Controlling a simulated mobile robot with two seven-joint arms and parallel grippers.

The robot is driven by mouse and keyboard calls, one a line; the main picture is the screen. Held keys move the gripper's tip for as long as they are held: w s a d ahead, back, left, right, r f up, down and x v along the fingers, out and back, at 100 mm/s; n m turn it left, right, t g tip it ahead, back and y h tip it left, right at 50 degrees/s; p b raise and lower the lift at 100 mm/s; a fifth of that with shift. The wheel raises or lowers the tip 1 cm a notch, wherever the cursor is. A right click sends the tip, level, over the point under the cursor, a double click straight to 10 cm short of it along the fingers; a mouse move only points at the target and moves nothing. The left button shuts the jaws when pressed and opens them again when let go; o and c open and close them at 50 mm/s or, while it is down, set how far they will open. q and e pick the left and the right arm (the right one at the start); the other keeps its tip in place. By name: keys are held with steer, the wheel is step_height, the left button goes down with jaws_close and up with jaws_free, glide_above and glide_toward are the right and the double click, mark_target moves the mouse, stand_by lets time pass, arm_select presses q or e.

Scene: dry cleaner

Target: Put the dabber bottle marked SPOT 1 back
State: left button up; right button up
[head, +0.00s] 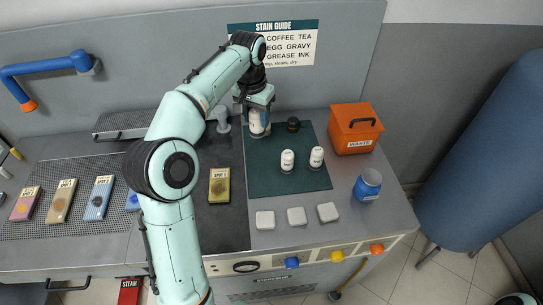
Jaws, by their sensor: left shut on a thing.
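My left gripper (259,108) reaches to the back of the dark green mat (262,178), pointing down. It is shut on a white bottle (257,122) with dark markings, at the mat's back left; the gripper covers its top. I cannot read its label, nor tell whether its base touches the mat. Two more white bottles, a left one (287,161) and a right one (316,157), stand upright in the mat's middle, with markings too small to read. My right gripper is out of view.
A black round object (293,124) sits close right of the held bottle. An orange WASTE bin (355,129), a blue jar (368,185) and three pale pads (297,216) stand around the mat. An olive swatch (219,187) lies left; more swatches (61,201) lie beyond my arm.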

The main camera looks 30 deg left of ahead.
arm_select(q)
steer(key=shift+w+a+r, duration=0.15)
steer(key=shift+a+r, duration=0.15)
steer(key=shift+a+f, duration=0.1)
steer(key=shift+f, duration=0.1)
steer(key=f, duration=0.6)
steer(key=f+b, duration=0.1)
steer(key=f, duration=0.5)
steer(key=f+b, duration=0.1)
steer(key=f, duration=0.6)
steer(key=shift+s, duration=0.3)
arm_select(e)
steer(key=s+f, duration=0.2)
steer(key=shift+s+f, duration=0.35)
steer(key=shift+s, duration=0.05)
arm_select(q)
steer(key=shift+w, duration=0.1)
